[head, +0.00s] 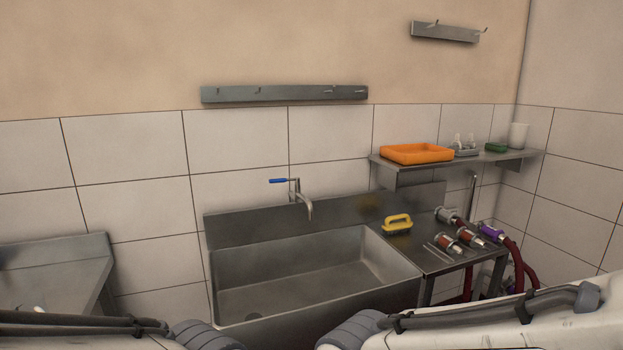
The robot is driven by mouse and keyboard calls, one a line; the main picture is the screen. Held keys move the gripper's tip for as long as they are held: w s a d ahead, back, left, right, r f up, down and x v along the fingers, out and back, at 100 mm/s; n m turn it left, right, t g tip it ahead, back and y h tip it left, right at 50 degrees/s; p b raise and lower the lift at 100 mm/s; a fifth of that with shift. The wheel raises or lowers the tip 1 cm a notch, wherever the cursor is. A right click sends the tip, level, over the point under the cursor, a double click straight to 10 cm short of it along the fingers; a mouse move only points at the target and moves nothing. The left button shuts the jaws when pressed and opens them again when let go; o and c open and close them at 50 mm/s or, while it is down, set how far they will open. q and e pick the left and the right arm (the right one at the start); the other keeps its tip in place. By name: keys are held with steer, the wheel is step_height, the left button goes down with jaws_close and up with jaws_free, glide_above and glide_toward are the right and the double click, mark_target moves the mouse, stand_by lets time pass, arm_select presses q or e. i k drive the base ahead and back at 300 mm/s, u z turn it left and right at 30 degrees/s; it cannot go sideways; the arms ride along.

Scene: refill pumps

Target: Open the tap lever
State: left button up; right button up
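The tap (304,197) is a thin metal spout on the wall behind the sink, curving down over the basin. Its blue tap lever (279,181) sticks out sideways to the left at the top of the tap. The steel sink (300,276) below has a deep basin that looks empty. Parts of my two arms show along the bottom edge, well short of the tap. Neither gripper is in view.
An orange tray (417,153) sits on the wall shelf (400,163). A hook rail (284,93) is above the tap. Another steel counter (85,250) stands at left.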

mark_target(297, 180)
steer(key=u, duration=0.5)
steer(key=i, duration=1.65)
steer(key=u, duration=0.1)
